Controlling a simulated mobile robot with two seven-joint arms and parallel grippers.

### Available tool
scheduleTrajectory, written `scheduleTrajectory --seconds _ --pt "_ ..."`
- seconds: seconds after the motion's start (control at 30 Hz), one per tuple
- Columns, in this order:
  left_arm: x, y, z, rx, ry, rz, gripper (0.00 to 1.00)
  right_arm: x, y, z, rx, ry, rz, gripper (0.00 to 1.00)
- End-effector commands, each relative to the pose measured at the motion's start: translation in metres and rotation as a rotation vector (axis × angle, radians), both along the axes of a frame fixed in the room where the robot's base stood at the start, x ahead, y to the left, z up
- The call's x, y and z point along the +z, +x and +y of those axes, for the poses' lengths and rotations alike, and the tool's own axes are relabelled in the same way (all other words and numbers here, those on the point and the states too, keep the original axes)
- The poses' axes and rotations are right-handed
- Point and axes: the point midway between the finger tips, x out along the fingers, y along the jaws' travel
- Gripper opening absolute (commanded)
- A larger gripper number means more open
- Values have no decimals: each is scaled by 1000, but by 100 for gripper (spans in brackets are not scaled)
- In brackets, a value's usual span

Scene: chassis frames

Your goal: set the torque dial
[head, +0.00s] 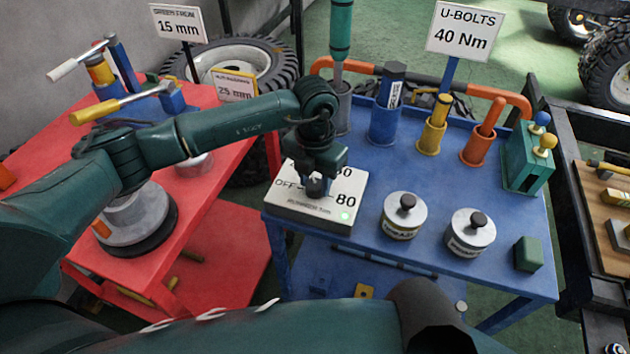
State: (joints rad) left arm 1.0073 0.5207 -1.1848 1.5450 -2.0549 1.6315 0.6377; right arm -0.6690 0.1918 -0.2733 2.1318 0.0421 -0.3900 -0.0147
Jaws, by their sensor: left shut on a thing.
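The torque dial box (290,204) is a white block at the front left corner of the blue cart. Its face shows "OFF" at the left, a number ending in 0 at the upper right, partly hidden, and "80" at the lower right. A green light glows near its front right corner. My left gripper (317,180) points down over the middle of the box and is shut on the dark dial knob (317,188). The gripper hides most of the knob, so I cannot tell where its pointer stands. A sign (463,30) reads "U-BOLTS 40 Nm". My right gripper is not in view.
Two round weights (403,218) (470,234) and a green block (528,254) stand right of the box on the blue cart (390,170). Colored tool holders line its back. A red cart (225,235) with tools stands at the left, below my left arm.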

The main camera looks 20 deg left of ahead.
Motion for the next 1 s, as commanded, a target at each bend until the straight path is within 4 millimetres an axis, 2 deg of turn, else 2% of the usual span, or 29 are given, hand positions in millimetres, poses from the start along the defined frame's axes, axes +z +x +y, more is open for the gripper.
scheduleTrajectory --seconds 0.5,0.53,0.8,1.0 --pt "2 1 0 -20 -1 -4 13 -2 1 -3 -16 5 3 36" --pt "2 1 0 -20 -1 -4 37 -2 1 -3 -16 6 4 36" --pt "1 1 0 -20 -1 -2 58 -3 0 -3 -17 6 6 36" --pt "1 0 0 -20 0 -1 58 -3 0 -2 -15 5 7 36"
